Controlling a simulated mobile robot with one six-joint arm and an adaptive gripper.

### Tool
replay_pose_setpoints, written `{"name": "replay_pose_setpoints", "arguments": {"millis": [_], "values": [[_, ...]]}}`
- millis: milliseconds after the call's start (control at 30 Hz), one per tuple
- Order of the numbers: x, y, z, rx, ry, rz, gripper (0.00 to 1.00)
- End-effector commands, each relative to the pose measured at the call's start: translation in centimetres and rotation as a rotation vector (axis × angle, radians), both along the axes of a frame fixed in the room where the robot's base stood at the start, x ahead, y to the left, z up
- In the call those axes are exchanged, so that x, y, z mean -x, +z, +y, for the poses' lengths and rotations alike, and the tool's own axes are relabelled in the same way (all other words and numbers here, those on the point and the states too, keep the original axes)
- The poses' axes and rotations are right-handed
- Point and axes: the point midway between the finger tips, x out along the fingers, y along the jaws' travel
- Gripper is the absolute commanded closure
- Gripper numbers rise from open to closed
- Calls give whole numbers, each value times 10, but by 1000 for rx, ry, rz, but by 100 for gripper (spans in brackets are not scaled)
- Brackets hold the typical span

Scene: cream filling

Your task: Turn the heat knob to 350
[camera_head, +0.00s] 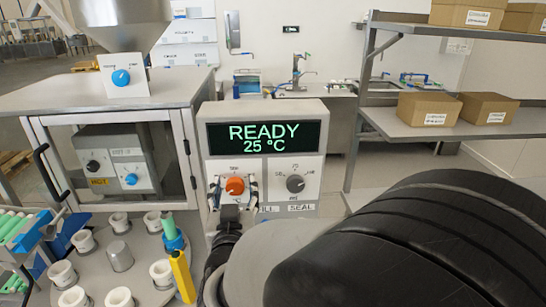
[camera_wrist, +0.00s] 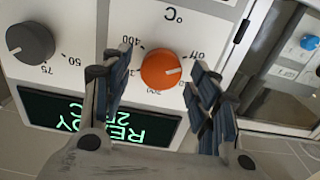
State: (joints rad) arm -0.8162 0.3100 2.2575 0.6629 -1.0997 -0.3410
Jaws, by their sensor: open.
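The orange heat knob (camera_head: 235,187) sits on the white control panel (camera_head: 310,165), below a display (camera_head: 265,136) reading "READY 25 °C". The knob's white pointer faces left in the head view. In the wrist view, which is upside down, the orange knob (camera_wrist: 162,69) shows between my fingers with its pointer facing right, near the "off" mark; a "400" mark is on the other side. My gripper (camera_wrist: 157,75) is open, with one finger on each side of the knob. Whether they touch it I cannot tell. In the head view my gripper (camera_head: 232,209) is just below the knob.
A grey knob (camera_head: 295,184) is right of the orange one and also shows in the wrist view (camera_wrist: 30,42). A round table (camera_head: 140,250) with several white cups is at lower left. A glass-sided cabinet (camera_head: 110,100) stands left. Shelves with boxes (camera_head: 430,109) stand right.

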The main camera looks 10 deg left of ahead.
Motion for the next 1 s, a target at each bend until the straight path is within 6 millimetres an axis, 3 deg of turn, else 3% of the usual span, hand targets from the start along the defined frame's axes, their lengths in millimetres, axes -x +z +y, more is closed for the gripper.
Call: {"name": "replay_pose_setpoints", "arguments": {"millis": [333,1000], "values": [[1,0,0,0,0,0,45],[1,0,0,0,0,0,88]]}}
